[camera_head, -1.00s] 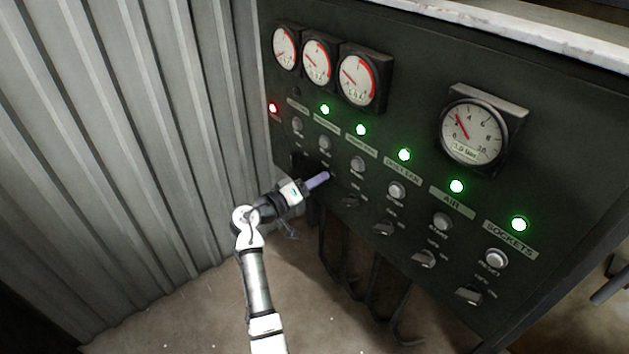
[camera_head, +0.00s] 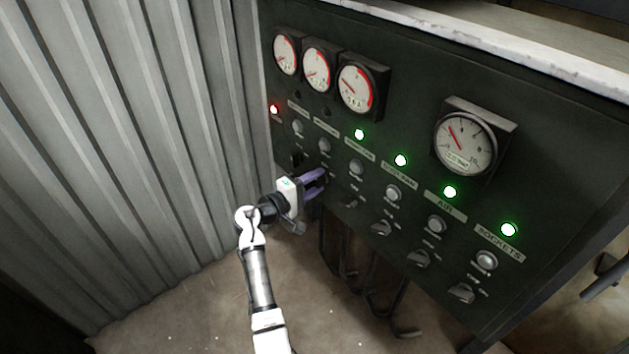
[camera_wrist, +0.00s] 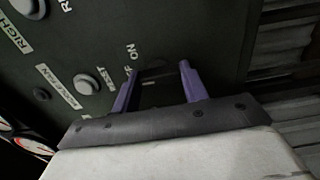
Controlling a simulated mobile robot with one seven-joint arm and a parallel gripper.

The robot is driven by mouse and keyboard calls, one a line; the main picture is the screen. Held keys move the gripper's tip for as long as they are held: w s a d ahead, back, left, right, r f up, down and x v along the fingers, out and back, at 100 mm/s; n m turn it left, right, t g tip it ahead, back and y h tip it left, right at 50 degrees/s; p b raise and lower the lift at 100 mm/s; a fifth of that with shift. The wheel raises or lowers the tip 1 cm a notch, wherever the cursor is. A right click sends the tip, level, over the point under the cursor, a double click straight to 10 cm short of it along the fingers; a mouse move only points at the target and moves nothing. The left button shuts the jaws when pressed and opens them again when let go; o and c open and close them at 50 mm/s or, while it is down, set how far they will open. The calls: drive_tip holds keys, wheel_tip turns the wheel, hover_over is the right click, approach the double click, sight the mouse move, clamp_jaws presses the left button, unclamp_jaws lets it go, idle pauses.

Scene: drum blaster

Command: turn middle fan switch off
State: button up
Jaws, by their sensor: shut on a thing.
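The dark green control panel (camera_head: 300,170) has a row of labelled columns, each with a button and a lower rotary switch. My gripper (camera_head: 318,182) is at the switch under the second column from the left. In the wrist view my gripper (camera_wrist: 158,82) has its two purple fingers on either side of the dark switch (camera_wrist: 152,92), shut on it below its OFF/ON marks. The switch is mostly hidden between the fingers. The indicator above this column is dark. The column's grey button (camera_head: 324,145) sits above the fingers.
A red light (camera_head: 273,109) glows at far left, and green lights (camera_head: 359,134) glow on the columns to the right. Several gauges (camera_head: 357,88) stick out above. A neighbouring switch (camera_head: 350,203) is close on the right. A corrugated wall (camera_head: 130,150) stands left.

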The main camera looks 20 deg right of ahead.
idle(0.4)
drive_tip(key=o, duration=1)
drive_tip(key=shift+b+v, duration=1.9)
drive_tip(key=shift+v, duration=5.05)
drive_tip(key=shift+w+r, duration=0.1)
